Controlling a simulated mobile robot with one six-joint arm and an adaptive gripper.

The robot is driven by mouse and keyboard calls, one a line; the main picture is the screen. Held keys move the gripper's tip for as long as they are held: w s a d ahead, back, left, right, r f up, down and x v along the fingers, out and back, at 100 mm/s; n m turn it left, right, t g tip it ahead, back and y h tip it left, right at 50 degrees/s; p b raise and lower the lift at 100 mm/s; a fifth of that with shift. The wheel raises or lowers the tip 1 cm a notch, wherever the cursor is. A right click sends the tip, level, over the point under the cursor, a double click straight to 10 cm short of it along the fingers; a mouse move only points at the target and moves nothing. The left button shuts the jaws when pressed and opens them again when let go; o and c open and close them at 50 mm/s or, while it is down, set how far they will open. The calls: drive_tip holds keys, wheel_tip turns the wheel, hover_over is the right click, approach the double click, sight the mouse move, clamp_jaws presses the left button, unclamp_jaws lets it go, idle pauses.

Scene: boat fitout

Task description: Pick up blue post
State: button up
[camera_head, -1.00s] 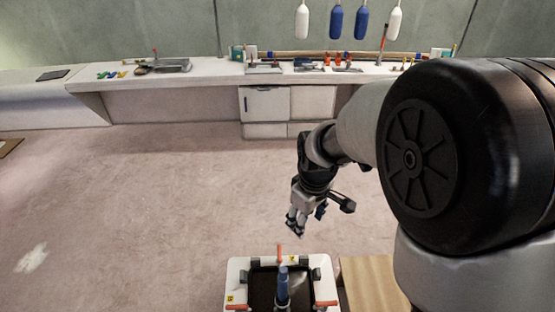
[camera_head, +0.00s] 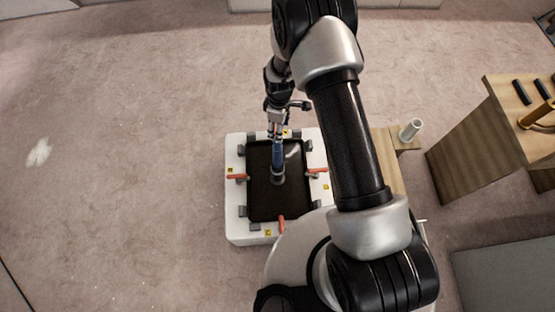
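The blue post (camera_head: 278,158) stands upright on a round grey base inside the dark recess of a white-framed tray (camera_head: 234,208). My gripper (camera_head: 275,131) is above the tray's far edge, with its fingers at the upper end of the post in the picture. The fingers are small and overlap the post's top, so I cannot tell whether they touch it or are closed on it. The post's lower part is in plain view.
Orange handles (camera_head: 237,178) and dark clamps line the tray frame. A pale curved piece (camera_head: 292,150) lies beside the post. To the right are a wooden board with a white cup (camera_head: 411,130) and a wooden stand (camera_head: 472,155). The floor to the left is clear.

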sight(277, 143)
wheel_tip(277, 143, down, 6)
drive_tip(key=shift+f+b, duration=0.2)
drive_tip(key=shift+b, duration=0.4)
drive_tip(key=f, duration=0.1)
drive_tip(key=f+b, duration=0.1)
drive_tip(key=f, duration=0.3)
drive_tip(key=shift+w+a+f+b, duration=0.1)
drive_tip(key=shift+a+b, duration=0.15)
drive_tip(key=shift+b, duration=0.15)
drive_tip(key=shift+c, duration=0.5)
clamp_jaws()
